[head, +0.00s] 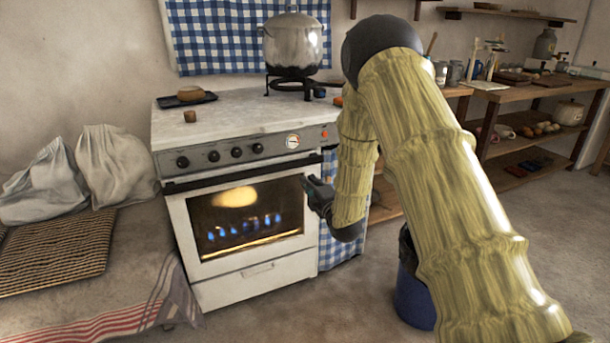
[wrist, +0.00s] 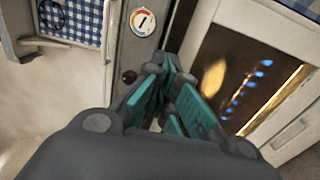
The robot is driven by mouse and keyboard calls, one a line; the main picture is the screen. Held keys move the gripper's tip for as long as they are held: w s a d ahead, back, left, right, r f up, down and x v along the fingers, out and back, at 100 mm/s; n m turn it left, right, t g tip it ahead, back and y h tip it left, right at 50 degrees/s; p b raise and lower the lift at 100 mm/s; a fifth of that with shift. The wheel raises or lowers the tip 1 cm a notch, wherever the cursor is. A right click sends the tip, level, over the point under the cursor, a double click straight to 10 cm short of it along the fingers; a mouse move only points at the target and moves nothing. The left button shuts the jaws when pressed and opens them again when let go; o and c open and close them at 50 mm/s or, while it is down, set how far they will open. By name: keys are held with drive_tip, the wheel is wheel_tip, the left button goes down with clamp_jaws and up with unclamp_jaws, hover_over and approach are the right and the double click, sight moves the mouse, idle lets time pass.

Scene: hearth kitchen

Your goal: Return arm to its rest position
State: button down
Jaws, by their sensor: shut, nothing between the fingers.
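My arm (head: 430,170), in a pale yellow-green ribbed sleeve, reaches from the lower right across the head view and bends down by the stove. My gripper (head: 316,193) is in front of the right side of the oven front, partly hidden by my own wrist. In the wrist view my gripper (wrist: 172,80) shows teal finger pads, shut and empty. The fingers appear close to the stove front, near the dial (wrist: 143,22); whether they touch it, I cannot tell.
The white stove (head: 255,275) has its oven door shut, with blue flames glowing behind the glass. A steel pot (head: 292,42) stands on top. Wooden shelves (head: 530,92) with crockery are at right. A blue bin (head: 412,300) stands below my arm. Sacks (head: 118,165) lie at left.

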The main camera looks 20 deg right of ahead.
drive_tip(key=s+a+f+m+g, duration=0.4)
drive_tip(key=s+f, duration=0.5)
drive_tip(key=f, duration=0.3)
drive_tip(key=s+a+f+m+g, duration=0.35)
drive_tip(key=s+f, duration=0.45)
drive_tip(key=f, duration=0.5)
drive_tip(key=s+a+f+m+g, duration=0.2)
drive_tip(key=s+f, duration=0.2)
drive_tip(key=s, duration=0.4)
drive_tip(key=s+a+f+m+g, duration=0.25)
drive_tip(key=s+f, duration=0.25)
drive_tip(key=s, duration=0.3)
drive_tip(key=s+a+f+m+g, duration=0.2)
drive_tip(key=s+f+m+g, duration=0.15)
drive_tip(key=s, duration=0.55)
drive_tip(key=s+a+f+m+g+p, duration=0.1)
drive_tip(key=s+m+g, duration=0.1)
drive_tip(key=s, duration=0.6)
drive_tip(key=s+a+m+g, duration=0.1)
drive_tip(key=s+a+g, duration=0.1)
drive_tip(key=s, duration=0.6)
wheel_tip(320, 180, up, 23)
drive_tip(key=p, duration=2.3)
drive_tip(key=shift+w+d+f, duration=0.2)
drive_tip(key=shift+w, duration=0.05)
